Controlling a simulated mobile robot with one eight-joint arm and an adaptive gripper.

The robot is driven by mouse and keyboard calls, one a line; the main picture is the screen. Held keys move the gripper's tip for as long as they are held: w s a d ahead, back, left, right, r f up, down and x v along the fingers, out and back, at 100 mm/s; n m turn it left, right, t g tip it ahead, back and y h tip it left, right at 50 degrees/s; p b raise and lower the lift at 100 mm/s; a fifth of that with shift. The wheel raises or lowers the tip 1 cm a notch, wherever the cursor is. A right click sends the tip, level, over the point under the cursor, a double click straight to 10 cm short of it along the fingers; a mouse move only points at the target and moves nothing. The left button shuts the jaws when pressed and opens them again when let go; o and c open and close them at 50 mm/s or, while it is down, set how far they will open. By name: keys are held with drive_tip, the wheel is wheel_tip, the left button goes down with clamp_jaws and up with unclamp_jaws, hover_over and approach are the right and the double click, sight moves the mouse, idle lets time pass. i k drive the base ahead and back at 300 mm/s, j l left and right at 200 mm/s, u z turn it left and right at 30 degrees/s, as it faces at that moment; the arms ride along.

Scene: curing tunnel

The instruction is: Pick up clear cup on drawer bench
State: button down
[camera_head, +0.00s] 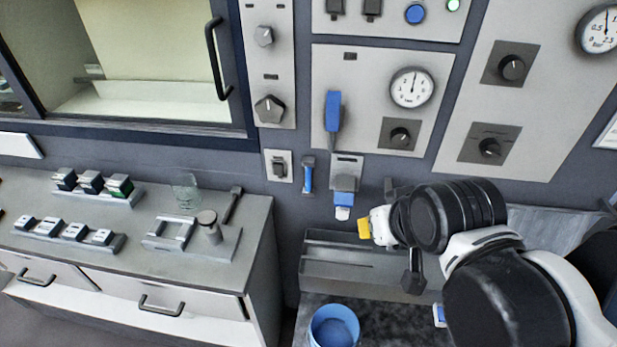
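A clear cup (187,190) stands on the drawer bench (258,232) at left, near the bench's back edge. It is see-through and faint against the grey surface. My gripper (376,228) is at the right of the view, well apart from the cup and beyond the bench's right end. Its end shows a small yellow part and points left. My arm hides much of the gripper, and I cannot make out whether its fingers are open or shut.
In front of the cup, a metal fixture (170,233) and a capped cylinder (209,227) share a plate. Small block racks (98,188) stand left. A blue bucket (333,327) is below, right of the bench. Panels with gauges (412,88) cover the wall.

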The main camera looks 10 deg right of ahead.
sight(184, 187)
drive_tip(key=j+z, duration=0.15)
drive_tip(key=j, duration=0.3)
drive_tip(key=j+z, duration=0.15)
drive_tip(key=j, duration=0.3)
drive_tip(key=j+z, duration=0.2)
drive_tip(key=j, duration=0.2)
drive_tip(key=k+j+z, duration=0.15)
drive_tip(key=j, duration=0.25)
drive_tip(key=k+j+z, duration=0.15)
drive_tip(key=j, duration=0.3)
drive_tip(key=j+z, duration=0.15)
drive_tip(key=j, duration=0.25)
drive_tip(key=k+j+z, duration=0.2)
drive_tip(key=j, duration=0.2)
